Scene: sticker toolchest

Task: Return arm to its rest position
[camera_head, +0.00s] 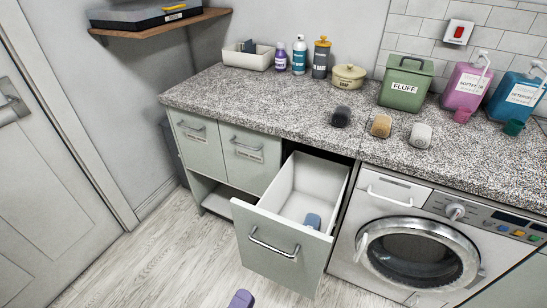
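My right gripper is not in view. The pulled-out drawer (275,255) stands left of the washing machine, with a small blue-grey object (312,221) lying inside near its front.
The speckled counter (270,108) carries dark (341,116), tan (381,125) and white (421,134) small objects, a green FLUFF bin (404,90), bottles and a cream pot (348,77). The washing machine (415,250) is at right. Floor at left is clear.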

